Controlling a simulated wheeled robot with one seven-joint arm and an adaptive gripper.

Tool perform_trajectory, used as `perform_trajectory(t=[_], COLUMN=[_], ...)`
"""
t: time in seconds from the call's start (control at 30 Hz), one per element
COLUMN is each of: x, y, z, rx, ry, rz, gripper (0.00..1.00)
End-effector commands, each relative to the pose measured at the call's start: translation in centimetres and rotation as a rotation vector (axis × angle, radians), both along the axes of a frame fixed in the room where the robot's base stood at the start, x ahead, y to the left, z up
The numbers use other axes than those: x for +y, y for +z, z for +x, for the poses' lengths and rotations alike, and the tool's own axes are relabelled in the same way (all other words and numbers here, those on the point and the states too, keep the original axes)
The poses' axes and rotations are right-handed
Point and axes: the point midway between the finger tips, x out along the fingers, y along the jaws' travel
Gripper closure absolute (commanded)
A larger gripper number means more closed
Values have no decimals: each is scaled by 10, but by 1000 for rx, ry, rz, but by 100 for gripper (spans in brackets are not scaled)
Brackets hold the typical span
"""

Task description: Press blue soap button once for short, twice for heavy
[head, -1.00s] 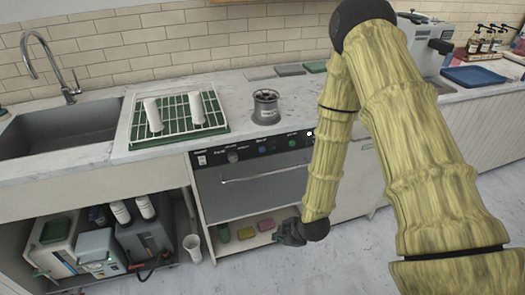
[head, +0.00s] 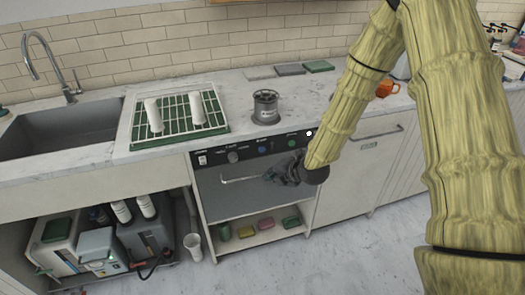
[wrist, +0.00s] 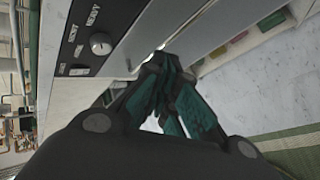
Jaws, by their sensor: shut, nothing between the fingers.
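The blue button (head: 262,149) is on the black control panel (head: 217,158) at the top of the under-counter machine. A green button (head: 292,142) is to its right and a round knob (head: 232,157) to its left. The knob also shows in the wrist view (wrist: 101,44); I cannot make out the blue button there. My gripper (head: 268,176) is shut and empty. In the head view it appears just below the blue button, in front of the door near the right end of its handle (head: 238,180). Contact with the door or handle cannot be told.
A metal canister (head: 265,107) and a green rack (head: 190,137) with two white cylinders stand on the counter above. An open shelf (head: 262,237) with colored sponges is below the door. An orange cup (head: 387,88) is partly behind my arm. The floor in front is clear.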

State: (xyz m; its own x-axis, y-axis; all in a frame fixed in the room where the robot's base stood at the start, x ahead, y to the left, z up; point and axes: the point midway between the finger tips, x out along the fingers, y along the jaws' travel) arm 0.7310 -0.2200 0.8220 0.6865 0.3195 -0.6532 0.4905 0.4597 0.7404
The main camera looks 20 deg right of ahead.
Motion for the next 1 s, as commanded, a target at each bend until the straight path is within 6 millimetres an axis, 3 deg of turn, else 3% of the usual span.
perform_trajectory(t=[0.17,0.8,1.0], x=[0,3,3], y=[0,-1,-1], z=[6,73,85], rx=[0,0,0], ry=[-1,-1,-1], rz=[1,0,1], gripper=[100,100,100])
